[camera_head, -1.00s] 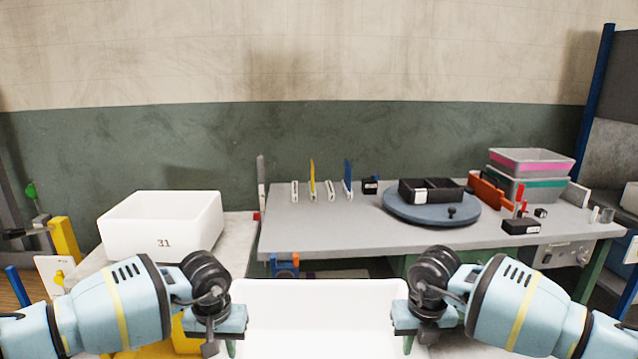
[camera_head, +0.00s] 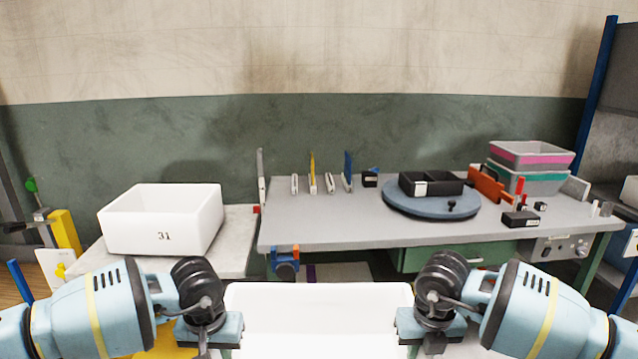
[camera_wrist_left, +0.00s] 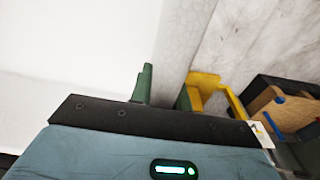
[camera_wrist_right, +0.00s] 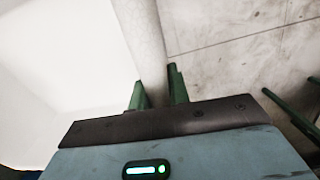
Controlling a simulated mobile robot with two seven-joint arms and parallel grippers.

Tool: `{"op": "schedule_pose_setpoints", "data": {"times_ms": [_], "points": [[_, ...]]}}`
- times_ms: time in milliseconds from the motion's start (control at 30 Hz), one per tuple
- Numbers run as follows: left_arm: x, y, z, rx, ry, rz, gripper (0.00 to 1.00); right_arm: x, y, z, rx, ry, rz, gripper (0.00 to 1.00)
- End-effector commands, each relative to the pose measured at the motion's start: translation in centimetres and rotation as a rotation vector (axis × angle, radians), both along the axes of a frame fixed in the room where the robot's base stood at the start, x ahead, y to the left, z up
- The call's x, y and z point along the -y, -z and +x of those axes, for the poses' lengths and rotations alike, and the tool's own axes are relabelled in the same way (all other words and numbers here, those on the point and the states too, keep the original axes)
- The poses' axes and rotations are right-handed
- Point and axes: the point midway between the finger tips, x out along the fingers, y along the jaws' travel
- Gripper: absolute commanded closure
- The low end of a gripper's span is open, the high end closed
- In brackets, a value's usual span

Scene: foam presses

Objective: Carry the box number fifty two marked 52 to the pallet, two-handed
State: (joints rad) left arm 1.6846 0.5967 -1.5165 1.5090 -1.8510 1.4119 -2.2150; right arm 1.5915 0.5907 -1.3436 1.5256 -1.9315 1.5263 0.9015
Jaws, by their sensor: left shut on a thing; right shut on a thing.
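A white open box (camera_head: 318,315) is between my two grippers at the bottom of the head view. Its number is not visible from here, so I cannot read whether it is 52. My left gripper (camera_head: 222,352) is shut on the box's left wall; that wall also shows in the left wrist view (camera_wrist_left: 90,45). My right gripper (camera_head: 415,350) is shut on the box's right wall, with green fingers on both sides of the wall in the right wrist view (camera_wrist_right: 158,92). The box looks empty inside. No pallet can be made out.
A white box marked 31 (camera_head: 165,220) stands on a light table (camera_head: 235,240) at left. A grey workbench (camera_head: 340,225) ahead holds a blue turntable (camera_head: 400,212) with a black tray, and stacked grey bins (camera_head: 530,170) at right. Yellow items (camera_wrist_left: 208,88) are on the floor.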

Motion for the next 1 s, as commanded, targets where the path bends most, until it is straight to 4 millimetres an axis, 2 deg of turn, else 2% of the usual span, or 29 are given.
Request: {"op": "schedule_pose_setpoints", "data": {"times_ms": [167, 1000], "points": [[-0.2, 0.0, 0.7, 0.001, -0.004, 0.004, 1.0, 0.2, 0.0, 0.7, 0.0, 0.006, -0.004, 1.0], [-0.2, 0.0, 7.2, 0.001, -0.006, 0.003, 1.0, 0.2, -0.1, 7.2, 0.0, 0.006, -0.004, 1.0]]}}
